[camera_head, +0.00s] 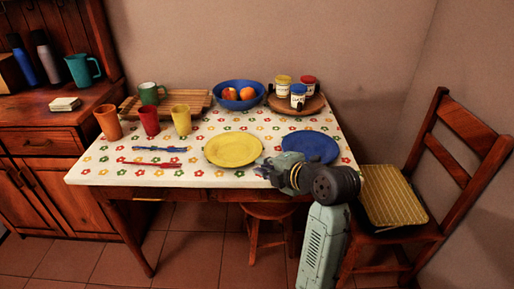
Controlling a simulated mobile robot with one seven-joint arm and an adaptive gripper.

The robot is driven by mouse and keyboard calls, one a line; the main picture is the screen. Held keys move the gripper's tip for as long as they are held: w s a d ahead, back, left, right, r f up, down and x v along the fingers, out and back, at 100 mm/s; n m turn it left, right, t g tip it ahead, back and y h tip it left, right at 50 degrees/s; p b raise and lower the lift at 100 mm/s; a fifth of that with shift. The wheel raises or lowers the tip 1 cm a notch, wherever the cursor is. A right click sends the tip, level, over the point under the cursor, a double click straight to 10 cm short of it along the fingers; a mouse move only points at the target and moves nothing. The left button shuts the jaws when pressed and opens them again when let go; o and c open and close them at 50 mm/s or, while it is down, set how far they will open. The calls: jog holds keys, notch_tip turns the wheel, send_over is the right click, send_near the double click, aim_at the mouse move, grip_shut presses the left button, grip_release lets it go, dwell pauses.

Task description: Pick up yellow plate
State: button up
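The yellow plate (233,150) lies flat on the flowered tablecloth near the middle of the table. My gripper (262,168) is just right of the plate's lower right rim, at the table's front edge. My arm comes up from the lower right. The fingers are small and partly hidden by the wrist, so I cannot tell whether they are open or whether they touch the plate.
A blue plate (311,146) lies right of the yellow one, behind my wrist. Blue and red cutlery (160,149) lies to the left. Several cups (181,119), a blue fruit bowl (238,95) and jars on a round board (296,103) stand behind. A chair (393,197) stands at the right.

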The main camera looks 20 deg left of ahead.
aim_at(249, 162)
jog(key=w+a+f+p, duration=0.1)
jog(key=w+a+f, duration=0.1)
jog(key=w+f, duration=0.1)
jog(key=shift+a, duration=0.25)
jog(key=shift+w+d+p+x, duration=0.15)
jog(key=shift+p+x, duration=0.45)
jog(key=shift+x, duration=0.75)
jog(key=shift+w+d+p+x, duration=0.1)
jog(key=shift+p+x, duration=0.45)
jog(key=shift+x, duration=0.8)
jog(key=shift+f, duration=0.1)
jog(key=shift+c, duration=0.2)
grip_shut()
